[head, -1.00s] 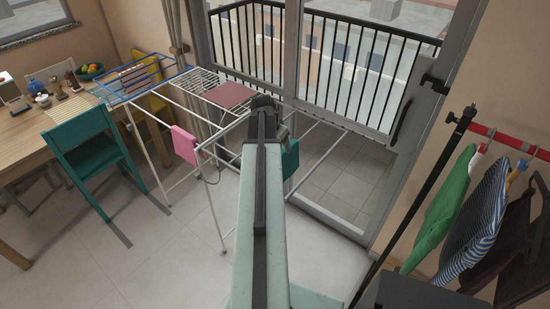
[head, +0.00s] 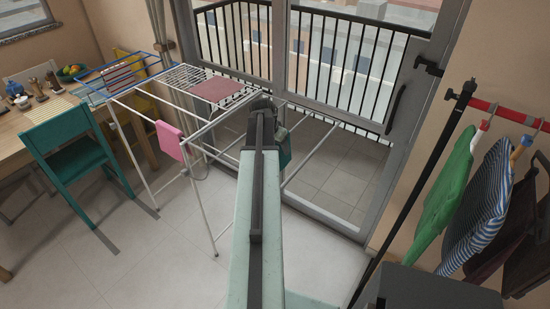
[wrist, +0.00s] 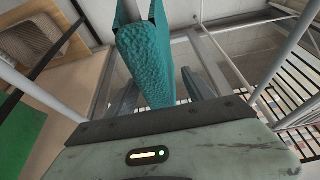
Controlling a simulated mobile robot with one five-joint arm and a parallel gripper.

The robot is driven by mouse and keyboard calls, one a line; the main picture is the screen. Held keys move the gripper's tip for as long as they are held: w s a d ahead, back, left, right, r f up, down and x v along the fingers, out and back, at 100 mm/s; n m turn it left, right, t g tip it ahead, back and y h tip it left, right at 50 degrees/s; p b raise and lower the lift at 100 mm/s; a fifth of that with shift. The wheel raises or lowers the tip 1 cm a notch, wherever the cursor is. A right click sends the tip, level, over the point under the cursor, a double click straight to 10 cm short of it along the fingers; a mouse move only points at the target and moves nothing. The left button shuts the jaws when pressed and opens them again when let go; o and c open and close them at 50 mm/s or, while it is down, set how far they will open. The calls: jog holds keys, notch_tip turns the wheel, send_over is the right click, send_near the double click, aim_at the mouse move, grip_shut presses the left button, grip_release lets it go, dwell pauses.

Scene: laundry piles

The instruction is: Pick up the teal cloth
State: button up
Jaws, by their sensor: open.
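The teal cloth (wrist: 146,66) hangs over a pale rail of the drying rack in the wrist view, close in front of my gripper. My gripper (wrist: 165,90) is open, with one grey finger to the left of the cloth's lower part and the other to its right. The cloth seems to lie between the fingers; whether they touch it I cannot tell. In the head view only a small dark teal patch of the cloth (head: 285,157) shows at the right of my arm, which hides the rest and most of the gripper.
The white drying rack (head: 205,215) carries a pink cloth (head: 169,140) and a dark red cloth (head: 212,90). A teal chair (head: 72,145) and table are at left. Clothes hang from a red rail (head: 505,112) at right. Floor between is clear.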

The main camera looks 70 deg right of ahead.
jog(key=shift+r, duration=0.15)
jog(key=shift+f, duration=0.3)
dwell(0.4)
grip_shut()
